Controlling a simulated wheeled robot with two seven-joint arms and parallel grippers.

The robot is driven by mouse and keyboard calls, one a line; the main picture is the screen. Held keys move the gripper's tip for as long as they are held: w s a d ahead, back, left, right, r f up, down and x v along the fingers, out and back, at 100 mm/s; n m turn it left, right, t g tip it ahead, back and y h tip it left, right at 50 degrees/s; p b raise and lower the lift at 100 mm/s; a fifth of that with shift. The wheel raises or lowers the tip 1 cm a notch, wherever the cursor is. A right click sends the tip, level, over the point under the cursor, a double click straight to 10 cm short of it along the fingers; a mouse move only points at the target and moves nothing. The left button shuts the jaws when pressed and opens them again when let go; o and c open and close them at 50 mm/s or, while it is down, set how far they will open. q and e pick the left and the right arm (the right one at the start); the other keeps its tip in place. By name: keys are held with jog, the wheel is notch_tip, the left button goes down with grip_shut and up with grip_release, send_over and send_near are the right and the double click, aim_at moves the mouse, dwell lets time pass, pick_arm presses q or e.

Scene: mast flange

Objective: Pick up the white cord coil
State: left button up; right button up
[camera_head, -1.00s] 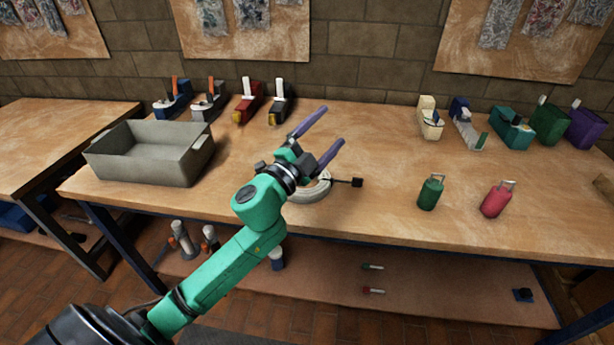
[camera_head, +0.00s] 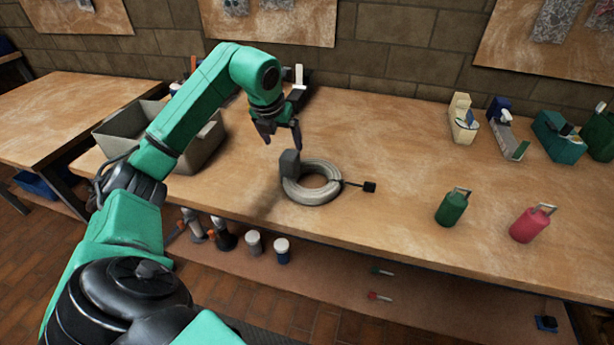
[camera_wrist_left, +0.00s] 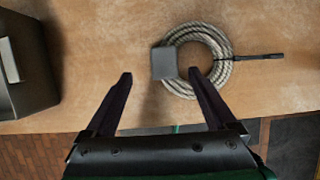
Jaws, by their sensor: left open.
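The white cord coil (camera_head: 323,190) lies flat on the wooden table near its front edge. A grey block (camera_head: 289,163) sits at its upper left side, and a short black-ended lead sticks out to the right. In the left wrist view the coil (camera_wrist_left: 222,68) lies ahead and a little right, with the grey block (camera_wrist_left: 164,63) at its left. My left gripper (camera_head: 282,144) is open and empty, pointing down above the table, behind and left of the coil. Its two dark fingers (camera_wrist_left: 160,80) show apart in the left wrist view. My right gripper is not in view.
A grey bin (camera_head: 205,150) stands left, partly behind my left arm. A green canister (camera_head: 452,207) and a red canister (camera_head: 531,224) stand to the right. Tape dispensers (camera_head: 462,120) line the back right. The table between coil and green canister is clear.

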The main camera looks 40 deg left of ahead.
aim_at(289, 155)
pick_arm(q)
jog(key=x, duration=0.2)
jog(key=p+x, duration=0.1)
jog(key=x, duration=0.4)
jog(key=shift+w+d+f, duration=0.1)
jog(key=shift+d+f, duration=0.05)
jog(key=shift+d, duration=0.15)
grip_shut()
